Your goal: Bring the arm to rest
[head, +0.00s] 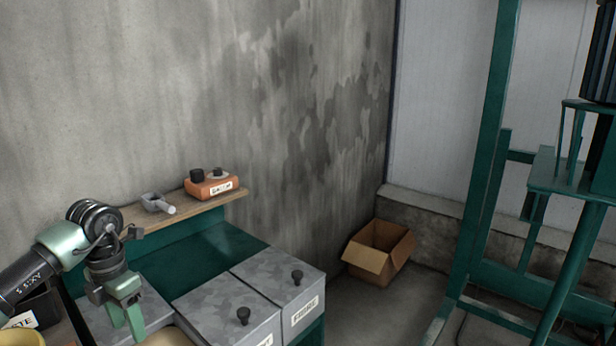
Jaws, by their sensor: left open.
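My left arm comes in from the left edge, with a black link and a green wrist. My left gripper (128,318) points downward over the near left part of the green bench (205,256). Its two green fingers are apart, and I see nothing held between them. The fingertips are close to the bottom edge of the picture, beside a rounded tan thing that is mostly cut off. My right gripper is not in the head view.
Grey lidded metal boxes (278,272) with black knobs sit on the bench. A wooden shelf (192,208) on the wall holds an orange box (212,187) and a small grey tool (156,203). An open cardboard box (377,250) stands on the floor. A green frame (484,160) rises at right.

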